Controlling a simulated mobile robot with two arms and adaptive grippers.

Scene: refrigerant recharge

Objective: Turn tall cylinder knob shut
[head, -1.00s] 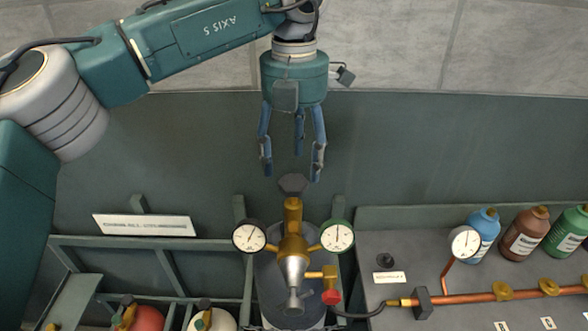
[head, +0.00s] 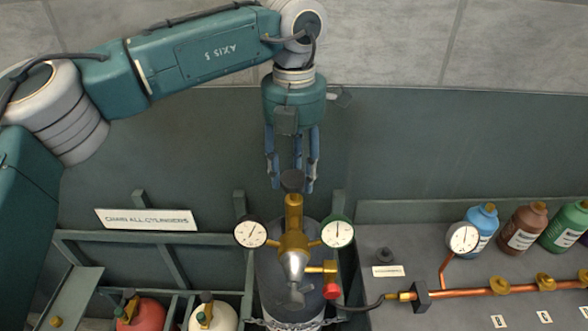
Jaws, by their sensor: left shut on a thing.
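The tall cylinder (head: 285,275) stands upright at the bottom middle of the head view, with a brass valve (head: 293,243) on top. Its dark knob (head: 292,180) sits at the top of the valve. My left gripper (head: 292,178) comes down from above, and its blue fingers are around the knob, shut on it. The far finger is partly hidden behind the knob. My right gripper is not in view.
Two gauges, the left one (head: 250,233) and the green-rimmed one (head: 337,233), flank the valve closely. A chain (head: 290,324) crosses the cylinder. Red (head: 142,314) and white (head: 213,317) cylinders stand left. A bench (head: 400,235) with copper pipe (head: 470,291) and bottles (head: 521,230) is at right.

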